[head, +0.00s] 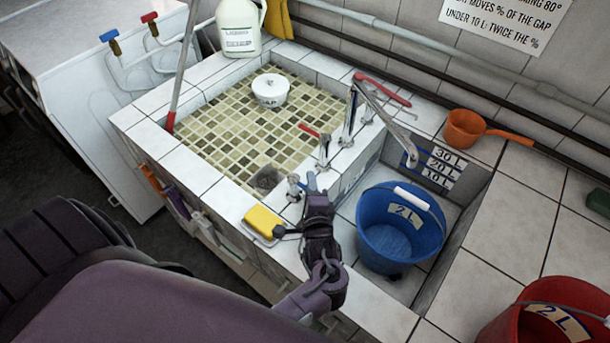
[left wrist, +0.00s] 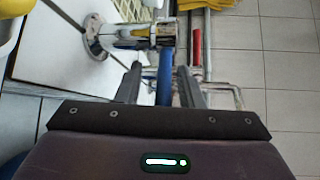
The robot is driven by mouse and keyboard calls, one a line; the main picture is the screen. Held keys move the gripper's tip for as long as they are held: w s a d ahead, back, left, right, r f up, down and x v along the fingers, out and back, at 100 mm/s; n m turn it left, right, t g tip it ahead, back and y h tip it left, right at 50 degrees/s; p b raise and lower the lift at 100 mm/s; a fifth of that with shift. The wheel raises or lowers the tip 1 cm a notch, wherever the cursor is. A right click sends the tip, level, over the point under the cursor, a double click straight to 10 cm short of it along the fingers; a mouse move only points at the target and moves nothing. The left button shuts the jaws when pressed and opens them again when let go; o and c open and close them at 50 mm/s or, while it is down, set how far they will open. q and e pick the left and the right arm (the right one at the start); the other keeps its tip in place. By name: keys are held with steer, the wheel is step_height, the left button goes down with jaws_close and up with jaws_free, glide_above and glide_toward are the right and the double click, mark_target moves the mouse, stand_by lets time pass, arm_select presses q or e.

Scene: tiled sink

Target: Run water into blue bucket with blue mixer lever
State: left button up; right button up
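The blue mixer lever (head: 311,182) sits on a short chrome body (head: 294,186) at the front end of the tap row on the tiled divider. My left gripper (head: 318,197) is right at this lever. In the left wrist view its two fingers are apart, with the blue lever (left wrist: 165,75) between them and gaps beside it. The blue bucket (head: 400,228), labelled 2 L with a white handle grip, stands upright in the right basin. The chrome spout (head: 392,122) reaches towards the bucket's far side. No water stream is visible. My right gripper is not in view.
A yellow sponge (head: 263,221) lies just left of my left gripper. Red levers (head: 309,130) (head: 382,89) stand along the divider. An orange scoop (head: 466,129) is on the back ledge. A red bucket (head: 550,315) stands at the lower right.

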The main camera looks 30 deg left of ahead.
arm_select(q)
steer(key=shift+w+a, duration=0.15)
steer(key=shift+w, duration=0.05)
steer(key=shift+s+d+r, duration=0.2)
steer(key=shift+d, duration=0.1)
steer(key=c, duration=0.5)
jaws_close()
steer(key=shift+a+r, duration=0.1)
steer(key=h+p, duration=0.1)
steer(key=p, duration=0.1)
steer(key=m+t+p, duration=0.1)
steer(key=shift+s+r+h+p, duration=0.2)
steer(key=shift+s+h+p, duration=0.1)
steer(key=shift+h+p, duration=0.1)
steer(key=shift+s+f+m+t+h+p, duration=0.15)
steer(key=shift+m+t+h+p, duration=0.15)
steer(key=shift+m+h+p, duration=0.15)
steer(key=shift+f, duration=0.1)
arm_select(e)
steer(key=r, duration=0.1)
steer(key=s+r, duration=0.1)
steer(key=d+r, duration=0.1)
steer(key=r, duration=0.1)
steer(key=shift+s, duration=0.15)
